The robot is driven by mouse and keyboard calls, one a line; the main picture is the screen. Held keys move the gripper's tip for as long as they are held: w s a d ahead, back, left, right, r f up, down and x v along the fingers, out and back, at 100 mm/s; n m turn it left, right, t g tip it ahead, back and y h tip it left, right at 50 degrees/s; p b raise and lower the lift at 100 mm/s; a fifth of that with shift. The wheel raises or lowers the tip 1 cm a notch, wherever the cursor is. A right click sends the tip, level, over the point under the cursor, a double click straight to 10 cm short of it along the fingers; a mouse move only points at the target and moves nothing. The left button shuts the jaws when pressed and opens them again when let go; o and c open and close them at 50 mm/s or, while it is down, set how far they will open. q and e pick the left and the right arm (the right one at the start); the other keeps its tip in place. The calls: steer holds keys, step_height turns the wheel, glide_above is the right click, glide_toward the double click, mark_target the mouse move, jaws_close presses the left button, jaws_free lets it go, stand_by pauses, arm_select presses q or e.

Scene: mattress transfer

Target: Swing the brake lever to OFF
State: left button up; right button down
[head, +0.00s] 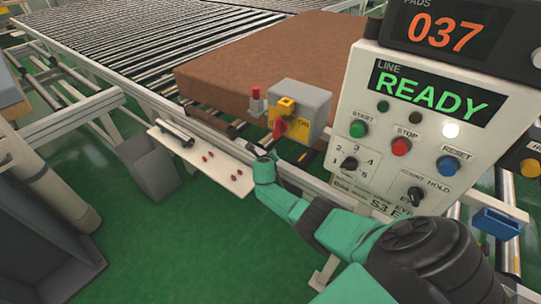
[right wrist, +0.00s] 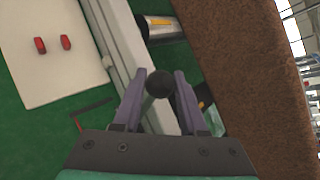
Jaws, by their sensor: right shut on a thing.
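The brake box (head: 304,104) is a grey housing on the conveyor's side rail, with a yellow block (head: 286,106) and a red part (head: 278,129) on its front. My right gripper (head: 264,156) is just below and left of the box. In the right wrist view, its two purple fingers (right wrist: 159,76) are shut on the dark round knob (right wrist: 159,84) of the brake lever. The lever's shaft is mostly hidden in both views. My left gripper is out of view.
A brown mattress (head: 270,65) lies on the roller conveyor behind the box. A control panel (head: 420,130) reading READY stands close on the right, near my right arm. A white shelf (head: 195,160) with small red pieces and a grey bin (head: 150,167) are at left.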

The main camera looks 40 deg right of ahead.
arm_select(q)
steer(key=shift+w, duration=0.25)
arm_select(e)
steer(key=shift+c, duration=2.3)
jaws_free()
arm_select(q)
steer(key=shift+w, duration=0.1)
arm_select(e)
steer(key=shift+w+f, duration=0.1)
steer(key=shift+w, duration=0.05)
arm_select(q)
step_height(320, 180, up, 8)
steer(key=p, duration=0.7)
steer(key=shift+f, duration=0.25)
arm_select(e)
steer(key=v, duration=1.4)
steer(key=shift+s+r, duration=0.2)
steer(key=shift+r, duration=0.05)
